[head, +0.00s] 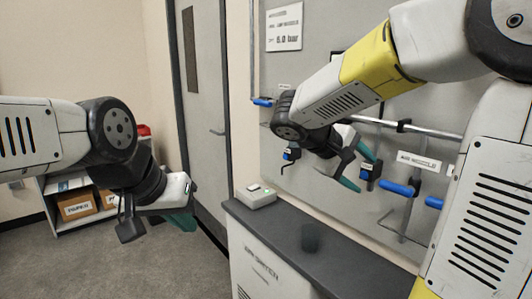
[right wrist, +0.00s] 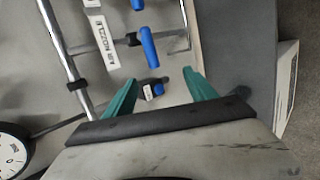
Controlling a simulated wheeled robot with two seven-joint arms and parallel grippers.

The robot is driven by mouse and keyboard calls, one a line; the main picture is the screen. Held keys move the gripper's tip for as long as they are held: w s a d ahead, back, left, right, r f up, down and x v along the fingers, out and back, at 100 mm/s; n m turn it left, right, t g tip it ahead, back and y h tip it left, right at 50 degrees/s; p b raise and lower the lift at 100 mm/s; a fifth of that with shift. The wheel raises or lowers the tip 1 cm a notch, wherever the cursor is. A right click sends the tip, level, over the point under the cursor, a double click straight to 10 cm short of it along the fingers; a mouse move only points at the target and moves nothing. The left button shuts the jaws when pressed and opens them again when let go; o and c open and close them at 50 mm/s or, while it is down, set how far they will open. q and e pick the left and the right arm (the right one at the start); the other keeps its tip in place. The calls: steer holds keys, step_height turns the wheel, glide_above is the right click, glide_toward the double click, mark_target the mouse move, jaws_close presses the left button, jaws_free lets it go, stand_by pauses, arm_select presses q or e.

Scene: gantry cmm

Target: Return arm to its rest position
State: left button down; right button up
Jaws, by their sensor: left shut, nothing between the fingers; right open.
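My right gripper (head: 354,168) is raised in front of the grey wall panel, above the dark-topped cabinet (head: 290,228). Its teal fingers are apart in the right wrist view (right wrist: 160,92), with nothing held between them. Beyond the fingers in that view are a small black fitting with a label (right wrist: 152,90) and a blue handle (right wrist: 149,47) on the panel. My left gripper (head: 185,219) is at the left, over the floor in front of the door. Its teal fingers are together and I see nothing in them.
Metal pipes (head: 430,132) with blue handles (head: 397,187) run along the panel close to my right gripper. A small box (head: 255,197) and a dark cup-like object (head: 311,237) stand on the cabinet. A shelf with cardboard boxes (head: 78,206) is behind my left arm. The floor (head: 190,265) is clear.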

steer(key=s+a+f+m+g+y, duration=0.1)
steer(key=s+a+f+y, duration=0.1)
steer(key=s+y, duration=0.3)
steer(key=s+a+f+m+y, duration=0.1)
steer(key=s+f+m+y, duration=0.15)
steer(key=s, duration=0.35)
steer(key=s+a+r+m+t+y, duration=0.1)
steer(key=s+a+m+t+y, duration=0.1)
steer(key=a, duration=0.4)
steer(key=shift+s+t+y, duration=0.4)
steer(key=shift+s+y, duration=0.35)
steer(key=shift+y, duration=0.4)
steer(key=shift+a, duration=0.1)
stand_by(2.3)
